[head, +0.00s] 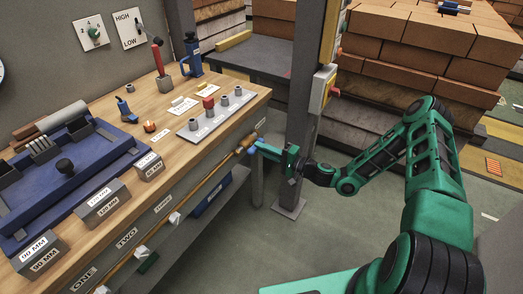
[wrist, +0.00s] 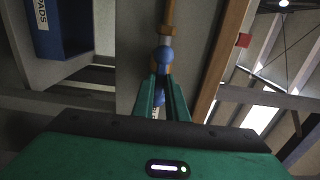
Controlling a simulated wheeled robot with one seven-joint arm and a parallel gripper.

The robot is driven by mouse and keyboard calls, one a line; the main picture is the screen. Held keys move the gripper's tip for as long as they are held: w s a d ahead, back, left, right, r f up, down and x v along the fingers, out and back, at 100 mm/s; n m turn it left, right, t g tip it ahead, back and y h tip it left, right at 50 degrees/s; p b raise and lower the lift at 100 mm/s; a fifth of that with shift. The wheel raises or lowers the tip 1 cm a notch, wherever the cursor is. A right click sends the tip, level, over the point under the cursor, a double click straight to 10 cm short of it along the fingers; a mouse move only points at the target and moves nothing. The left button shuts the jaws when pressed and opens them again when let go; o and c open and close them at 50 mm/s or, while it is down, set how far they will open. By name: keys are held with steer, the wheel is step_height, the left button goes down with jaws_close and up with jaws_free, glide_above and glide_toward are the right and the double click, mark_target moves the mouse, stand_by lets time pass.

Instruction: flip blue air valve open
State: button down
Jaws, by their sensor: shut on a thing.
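The blue air valve (wrist: 164,54) sits on a copper-coloured pipe (head: 203,182) that runs along the front of the workbench. In the head view only a small blue bit of the valve (head: 252,150) shows at the tip of my gripper (head: 257,148), near the pipe's far end. In the wrist view the two green fingers of my gripper (wrist: 163,82) are closed around the blue valve's handle, just below its rounded blue body. The fingers hide part of the handle, and its exact angle is hard to tell.
A grey post (head: 306,100) stands just behind my gripper, close to my arm. The wooden workbench (head: 160,105) carries a blue fixture, labelled grey blocks and a peg plate (head: 216,115). Brick stacks (head: 420,45) stand at the back. The floor (head: 330,225) beside the bench is clear.

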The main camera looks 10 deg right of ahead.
steer(key=shift+f, duration=0.15)
steer(key=c, duration=1.8)
jaws_free()
steer(key=shift+o, duration=0.2)
steer(key=v, duration=1)
steer(key=shift+s+d, duration=0.2)
steer(key=shift+d, duration=0.15)
